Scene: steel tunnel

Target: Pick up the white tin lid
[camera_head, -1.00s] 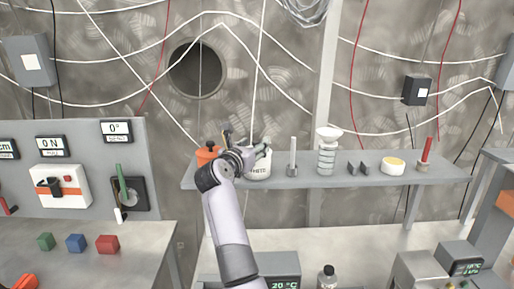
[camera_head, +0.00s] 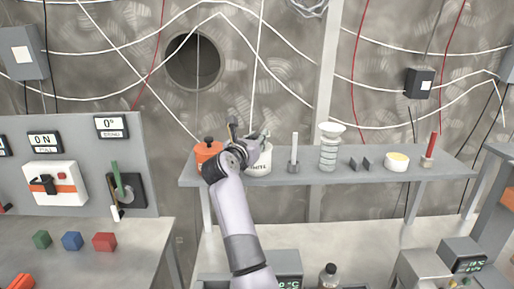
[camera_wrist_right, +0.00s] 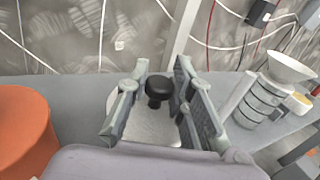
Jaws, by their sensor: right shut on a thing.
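The white tin (camera_head: 259,168) stands on the grey shelf, its printed label partly showing. My right gripper (camera_head: 248,145) is over its top and hides most of the lid in the head view. In the right wrist view, the pale lid (camera_wrist_right: 150,126) with its black knob (camera_wrist_right: 158,86) lies between the fingers of my right gripper (camera_wrist_right: 160,100). The gripper is shut on the lid's knob. I cannot tell whether the lid is clear of the tin's rim. My left gripper is not in view.
An orange tin (camera_head: 207,152) with a black knob stands close left of the white tin. Right of it on the shelf (camera_head: 300,179) stand a grey post (camera_head: 293,158), a ribbed column with a white dish (camera_head: 328,150) and a yellow-topped white pot (camera_head: 397,162). The wall is behind.

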